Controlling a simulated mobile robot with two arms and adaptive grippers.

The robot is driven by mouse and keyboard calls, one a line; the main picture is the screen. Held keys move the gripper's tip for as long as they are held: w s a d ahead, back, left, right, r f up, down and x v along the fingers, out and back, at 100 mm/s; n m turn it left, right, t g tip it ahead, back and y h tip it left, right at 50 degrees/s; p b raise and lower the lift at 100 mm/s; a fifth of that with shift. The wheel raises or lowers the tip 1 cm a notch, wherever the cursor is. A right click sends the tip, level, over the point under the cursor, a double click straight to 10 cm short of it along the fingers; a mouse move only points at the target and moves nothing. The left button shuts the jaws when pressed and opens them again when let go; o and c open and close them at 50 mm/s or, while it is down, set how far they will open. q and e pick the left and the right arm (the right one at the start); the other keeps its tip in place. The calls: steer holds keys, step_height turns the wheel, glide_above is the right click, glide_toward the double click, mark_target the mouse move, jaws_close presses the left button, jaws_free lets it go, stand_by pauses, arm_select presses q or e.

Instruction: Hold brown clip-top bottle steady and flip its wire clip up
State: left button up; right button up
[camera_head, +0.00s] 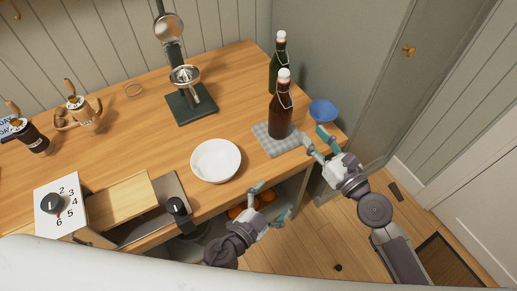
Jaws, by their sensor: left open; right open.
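The brown clip-top bottle (281,108) stands upright on a grey checked cloth (268,148) near the right end of the wooden counter. Its white stopper and wire clip (284,78) show at the top; I cannot tell the clip's exact position. My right gripper (316,141) is open just right of and in front of the bottle's base, apart from it. My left gripper (270,202) is open and empty in front of the counter's front edge, below and left of the bottle.
A green clip-top bottle (277,59) stands behind. A blue bowl (323,110) is right, a white bowl (216,161) left of the cloth. A citrus press (190,102) stands further back. An open drawer (127,205) juts at front left. A wall and door are right.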

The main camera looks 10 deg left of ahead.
mark_target(280, 115)
arm_select(q)
steer(key=w+a+r+n+t, duration=0.1)
steer(key=w+r+n, duration=0.1)
steer(key=w+r, duration=0.1)
steer(key=w+a+r+n+t+y, duration=0.1)
steer(key=w+a+r+n, duration=0.1)
steer(key=r, duration=0.1)
steer(key=w+a+r+n+t, duration=0.1)
steer(key=w+r+n, duration=0.2)
steer(key=shift+w+a+r, duration=0.3)
steer(key=shift+w+a, duration=0.05)
steer(key=shift+n+y, duration=0.3)
steer(key=x, duration=1.4)
steer(key=shift+a+r, duration=0.1)
steer(key=shift+r, duration=0.15)
steer(key=shift+c, duration=0.4)
jaws_close()
